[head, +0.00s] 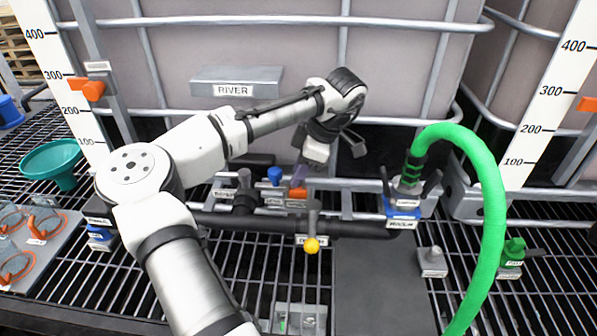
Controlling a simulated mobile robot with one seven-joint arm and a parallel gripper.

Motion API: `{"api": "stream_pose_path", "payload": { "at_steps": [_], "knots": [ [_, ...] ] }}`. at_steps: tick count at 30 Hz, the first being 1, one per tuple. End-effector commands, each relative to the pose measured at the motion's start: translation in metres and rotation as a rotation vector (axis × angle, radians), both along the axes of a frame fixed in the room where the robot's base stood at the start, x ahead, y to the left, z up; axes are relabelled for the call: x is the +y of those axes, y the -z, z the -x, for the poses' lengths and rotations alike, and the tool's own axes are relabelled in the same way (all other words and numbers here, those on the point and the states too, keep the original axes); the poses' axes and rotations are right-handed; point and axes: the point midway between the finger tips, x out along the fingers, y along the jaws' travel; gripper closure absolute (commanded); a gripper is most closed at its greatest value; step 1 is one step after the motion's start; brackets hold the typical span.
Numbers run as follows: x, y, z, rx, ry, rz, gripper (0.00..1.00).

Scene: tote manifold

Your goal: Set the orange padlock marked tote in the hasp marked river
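A RIVER sign (233,90) is on a grey plate on the middle tank's front. I cannot make out the river hasp for certain. My gripper (335,150) hangs above the pipe manifold, far right of the padlocks. Its fingers look spread, with nothing visible between them.
A dark manifold pipe (350,229) runs across the grating, with a yellow-knobbed valve (312,243) and small coloured fittings. A green hose (490,190) arches at the right. A teal funnel (52,160) stands at the left. My arm hides part of the grating and pipe.

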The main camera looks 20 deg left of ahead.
Motion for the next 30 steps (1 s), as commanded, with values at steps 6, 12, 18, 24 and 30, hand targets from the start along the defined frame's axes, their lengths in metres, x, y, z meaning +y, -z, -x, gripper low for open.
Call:
{"api": "stream_pose_path", "payload": {
  "at_steps": [6, 12, 18, 24, 30],
  "knots": [
    [-0.017, -0.038, -0.005, -0.004, 0.002, -0.001, 0.67],
    [-0.032, -0.08, -0.009, -0.002, -0.001, -0.005, 0.67],
    [-0.043, -0.108, -0.013, -0.002, 0.0, -0.003, 0.67],
    [-0.048, -0.12, -0.014, 0.0, 0.0, 0.0, 0.67],
    [-0.049, -0.12, -0.014, 0.0, 0.001, 0.001, 0.67]
  ]
}}
